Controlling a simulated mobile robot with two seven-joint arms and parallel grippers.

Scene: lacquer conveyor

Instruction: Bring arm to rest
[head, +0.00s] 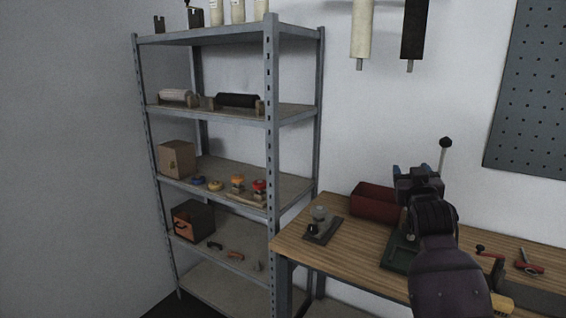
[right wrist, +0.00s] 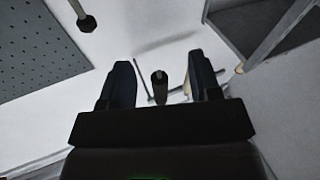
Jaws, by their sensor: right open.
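My right gripper (head: 415,172) is raised above the wooden workbench (head: 345,252) in the head view, with my dark arm coming up from the bottom right. In the right wrist view the two dark fingers of the right gripper (right wrist: 166,82) stand apart with a clear gap and nothing held between them. A dark-ended rod shows beyond the gap, against the white wall. My left gripper is not in the head view.
A grey metal shelf (head: 271,130) with rollers, boxes and small coloured items stands left of the bench. On the bench are a red bin (head: 374,199), a green tray (head: 399,255) and red-handled tools (head: 528,266). A lever with a black knob (head: 445,143) rises beside the gripper. A pegboard (head: 530,90) hangs at right.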

